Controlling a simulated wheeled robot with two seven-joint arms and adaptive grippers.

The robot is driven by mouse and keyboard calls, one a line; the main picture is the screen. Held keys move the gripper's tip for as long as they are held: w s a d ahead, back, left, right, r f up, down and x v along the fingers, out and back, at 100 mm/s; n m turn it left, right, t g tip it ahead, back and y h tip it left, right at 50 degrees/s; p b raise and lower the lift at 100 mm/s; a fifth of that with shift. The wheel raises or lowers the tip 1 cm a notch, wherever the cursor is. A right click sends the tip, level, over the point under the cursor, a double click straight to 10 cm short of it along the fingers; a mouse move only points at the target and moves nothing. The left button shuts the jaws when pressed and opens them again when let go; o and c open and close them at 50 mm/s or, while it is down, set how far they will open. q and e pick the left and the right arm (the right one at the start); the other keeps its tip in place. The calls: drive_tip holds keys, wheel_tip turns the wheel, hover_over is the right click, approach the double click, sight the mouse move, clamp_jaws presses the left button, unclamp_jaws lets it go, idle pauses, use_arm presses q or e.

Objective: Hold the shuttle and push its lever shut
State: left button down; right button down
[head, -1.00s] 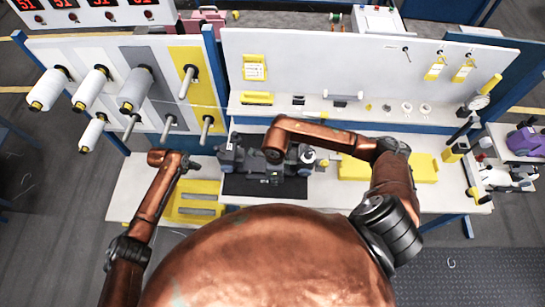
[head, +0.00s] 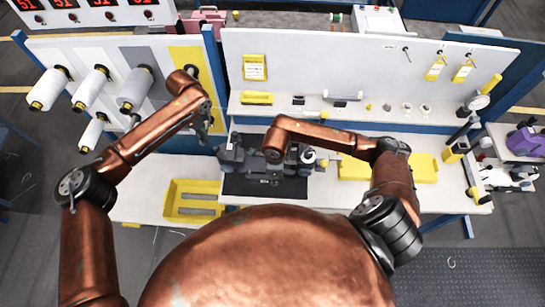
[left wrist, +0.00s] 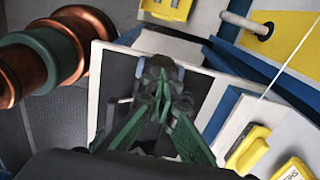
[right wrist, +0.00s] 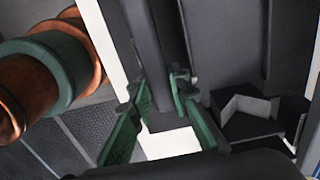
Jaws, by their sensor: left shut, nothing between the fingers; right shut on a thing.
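The dark grey shuttle (head: 232,155) lies over a black mat (head: 262,190) on the white bench. My right gripper is largely hidden under its own arm in the head view. In the right wrist view its green fingers (right wrist: 162,82) are closed on a long dark grey part of the shuttle (right wrist: 156,40). My left gripper (head: 205,138) is shut and empty, raised beside the shuttle's left end. In the left wrist view its green fingertips (left wrist: 161,85) meet in front of a grey piece. I cannot make out the lever for certain.
A yellow tray (head: 176,187) with grey bars lies left of the mat. A yellow tray (head: 425,168) lies at the right. A rack of white spools (head: 85,90) stands behind on the left, near my left arm. The bench left of the yellow tray is clear.

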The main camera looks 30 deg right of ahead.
sight(217, 148)
use_arm(q)
wheel_tip(217, 148, down, 8)
use_arm(e)
drive_tip(key=shift+s+d+f, duration=0.1)
drive_tip(key=shift+s+f, duration=0.05)
drive_tip(key=shift+f, duration=0.15)
idle(1.3)
